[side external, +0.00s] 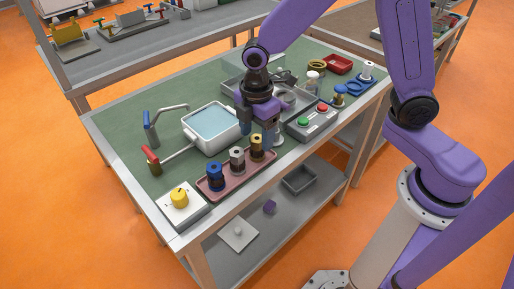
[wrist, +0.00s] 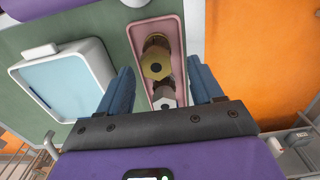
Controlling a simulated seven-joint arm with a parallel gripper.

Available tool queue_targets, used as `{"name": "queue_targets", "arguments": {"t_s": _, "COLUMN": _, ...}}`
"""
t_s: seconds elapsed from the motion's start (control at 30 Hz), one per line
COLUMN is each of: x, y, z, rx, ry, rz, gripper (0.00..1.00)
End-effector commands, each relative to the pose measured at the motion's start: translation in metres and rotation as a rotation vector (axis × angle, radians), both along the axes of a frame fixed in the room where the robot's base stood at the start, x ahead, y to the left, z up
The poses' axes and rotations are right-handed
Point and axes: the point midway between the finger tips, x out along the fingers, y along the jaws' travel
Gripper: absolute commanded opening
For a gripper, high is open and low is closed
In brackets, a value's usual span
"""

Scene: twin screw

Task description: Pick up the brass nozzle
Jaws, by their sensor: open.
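The brass nozzle (side external: 257,147) stands upright at the right end of a pink tray (side external: 212,192), beside a silver nozzle (side external: 237,159) and a blue one (side external: 215,176). In the wrist view the brass nozzle (wrist: 156,66) shows its hexagonal top with a central hole, and the silver nozzle (wrist: 166,97) is partly cut off by my gripper body. My gripper (side external: 258,130) is open and empty, pointing down above the tray's right end. In the wrist view, its blue fingers (wrist: 160,80) lie on both sides of the brass nozzle, apart from it.
A white basin of blue water (side external: 211,124) lies left of my gripper. A button box (side external: 312,121) with green and red buttons stands to the right. A box with a yellow knob (side external: 180,198) is at the front left corner. The green tabletop (side external: 130,115) has free room at the far left.

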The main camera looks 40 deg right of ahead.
Motion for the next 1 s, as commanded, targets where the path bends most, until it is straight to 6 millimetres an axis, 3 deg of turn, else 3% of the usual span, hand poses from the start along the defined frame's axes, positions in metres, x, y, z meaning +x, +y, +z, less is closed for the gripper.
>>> {"name": "queue_targets", "arguments": {"t_s": 0.3, "x": 0.003, "y": -0.003, "z": -0.04, "rx": -0.003, "ry": 0.003, "rz": 0.001, "gripper": 0.66}}
{"name": "queue_targets", "arguments": {"t_s": 0.63, "x": 0.003, "y": -0.003, "z": -0.045, "rx": 0.0, "ry": 0.0, "rz": 0.0, "gripper": 0.66}}
{"name": "queue_targets", "arguments": {"t_s": 0.67, "x": 0.003, "y": -0.003, "z": -0.045, "rx": 0.0, "ry": 0.0, "rz": 0.0, "gripper": 0.59}}
{"name": "queue_targets", "arguments": {"t_s": 0.83, "x": 0.003, "y": -0.003, "z": -0.045, "rx": -0.001, "ry": 0.001, "rz": 0.0, "gripper": 0.04}}
{"name": "queue_targets", "arguments": {"t_s": 1.0, "x": 0.003, "y": -0.003, "z": -0.045, "rx": 0.0, "ry": 0.0, "rz": 0.0, "gripper": 0.03}}
